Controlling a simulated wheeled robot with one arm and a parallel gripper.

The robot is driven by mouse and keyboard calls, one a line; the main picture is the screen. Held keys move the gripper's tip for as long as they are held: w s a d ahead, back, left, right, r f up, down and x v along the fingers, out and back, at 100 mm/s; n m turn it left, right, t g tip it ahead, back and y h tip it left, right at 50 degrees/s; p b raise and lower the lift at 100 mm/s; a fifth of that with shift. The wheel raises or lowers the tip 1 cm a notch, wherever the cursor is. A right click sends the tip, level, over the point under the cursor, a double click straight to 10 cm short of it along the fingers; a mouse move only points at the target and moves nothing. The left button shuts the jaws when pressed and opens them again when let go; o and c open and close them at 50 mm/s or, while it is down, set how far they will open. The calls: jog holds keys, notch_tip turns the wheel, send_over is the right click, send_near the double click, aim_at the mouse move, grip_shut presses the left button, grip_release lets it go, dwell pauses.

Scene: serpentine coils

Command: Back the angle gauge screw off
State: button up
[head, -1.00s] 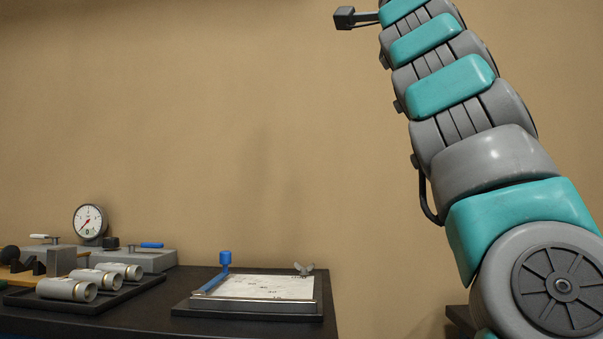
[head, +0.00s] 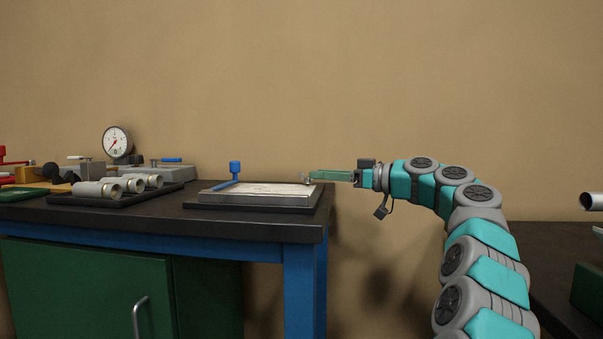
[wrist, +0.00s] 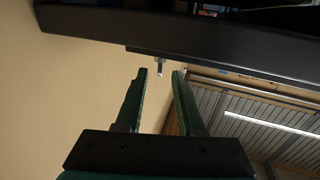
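A flat fixture (head: 206,196) with a pale marked top lies on the dark bench top. A blue knob (head: 235,167) stands at its back left. A small grey winged piece, which looks like the screw, is at the fixture's right end (head: 307,179), partly hidden by my gripper's tips. My gripper (head: 312,176) reaches in level from the right, its green fingers ending at that piece. In the wrist view my gripper (wrist: 160,74) is open, with a small metal pin (wrist: 159,68) between and just beyond the fingertips. Contact cannot be told.
A tray of metal cylinders (head: 76,201), a round dial gauge (head: 117,141) and grey blocks stand to the left on the bench. The bench's right edge (head: 327,205) lies below my gripper. Another dark surface (head: 550,270) is at right.

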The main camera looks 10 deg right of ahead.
jog(key=shift+d+f, duration=0.1)
jog(key=shift+f, duration=0.2)
jog(key=p+x, duration=0.1)
jog(key=x, duration=0.6)
jog(key=shift+w+a, duration=0.25)
jog(key=shift+a, duration=0.1)
jog(key=shift+c, duration=0.2)
grip_shut()
